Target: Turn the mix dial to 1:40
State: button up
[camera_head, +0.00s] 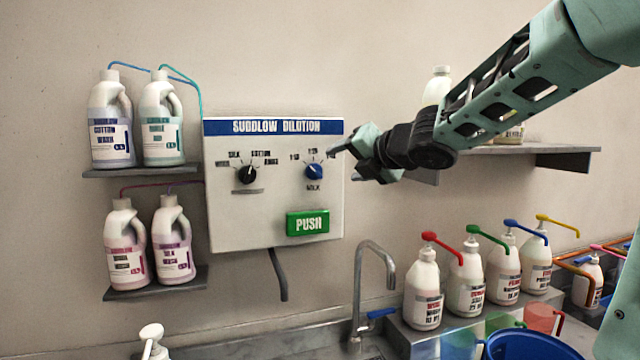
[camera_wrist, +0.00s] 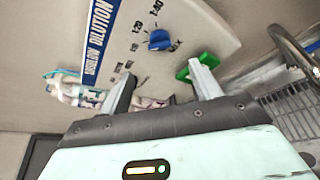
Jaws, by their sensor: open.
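The mix dial is a blue knob (camera_head: 314,171) on the right of the white dilution panel (camera_head: 230,215). In the wrist view the blue knob (camera_wrist: 160,40) lies ahead of my fingertips. A 1:20 mark and a 1:40 mark (camera_wrist: 156,8) show beside it. In the head view my gripper covers the area right of the 1:20 mark. I cannot tell clearly which mark the knob points at. My gripper (camera_head: 343,164) is open and empty, just right of the knob. In the wrist view its fingers (camera_wrist: 161,72) are spread and apart from the knob.
A black dial (camera_head: 246,174) sits left of the blue one, and a green PUSH button (camera_head: 307,223) below. Bottles stand on left shelves (camera_head: 140,172). A right shelf (camera_head: 560,152) is near my arm. A tap (camera_head: 375,248) and several pump bottles stand below.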

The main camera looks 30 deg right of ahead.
aim_at(317, 171)
jog(key=b+x, duration=0.1)
jog(key=x, duration=1)
jog(key=shift+r+b, duration=0.1)
jog(key=shift+b, duration=0.25)
jog(key=c, duration=1)
